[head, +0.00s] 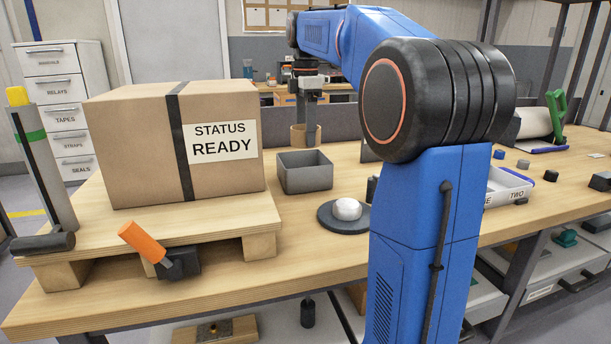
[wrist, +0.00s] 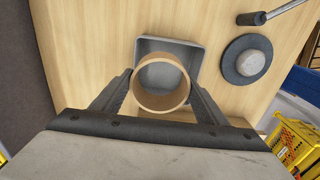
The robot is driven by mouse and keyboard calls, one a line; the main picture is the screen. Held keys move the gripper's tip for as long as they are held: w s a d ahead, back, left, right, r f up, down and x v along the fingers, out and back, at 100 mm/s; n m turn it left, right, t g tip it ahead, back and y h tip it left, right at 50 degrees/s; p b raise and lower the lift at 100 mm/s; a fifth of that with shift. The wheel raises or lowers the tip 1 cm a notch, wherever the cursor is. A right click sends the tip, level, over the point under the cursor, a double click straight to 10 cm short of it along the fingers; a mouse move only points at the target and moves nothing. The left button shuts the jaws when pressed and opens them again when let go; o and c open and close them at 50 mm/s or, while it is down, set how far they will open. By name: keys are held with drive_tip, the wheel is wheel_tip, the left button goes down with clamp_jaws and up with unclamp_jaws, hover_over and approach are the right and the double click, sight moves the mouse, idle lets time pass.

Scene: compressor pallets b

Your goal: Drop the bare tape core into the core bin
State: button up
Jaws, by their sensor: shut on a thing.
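The bare tape core is a tan cardboard ring (head: 304,136); it also shows in the wrist view (wrist: 161,100). My gripper (head: 308,128) is shut on the core, with a dark finger on each side of it in the wrist view (wrist: 161,95). The core bin seems to be the grey open box (head: 305,176) on the wooden bench; no label on it is readable. In the wrist view the bin (wrist: 172,44) lies beyond the core, which overlaps its near part. In the head view the core appears raised, just behind and above the bin's far rim.
A large carton labelled STATUS READY (head: 180,145) stands on a wooden pallet (head: 150,232) left of the bin. A round dark base with a white knob (head: 346,210) is right of the bin. A white tray (head: 508,187) lies farther right. Bare bench shows around the bin.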

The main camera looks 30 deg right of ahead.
drive_tip(key=o, duration=1.1)
wheel_tip(320, 180, up, 12)
drive_tip(key=shift+s, duration=0.1)
idle(0.4)
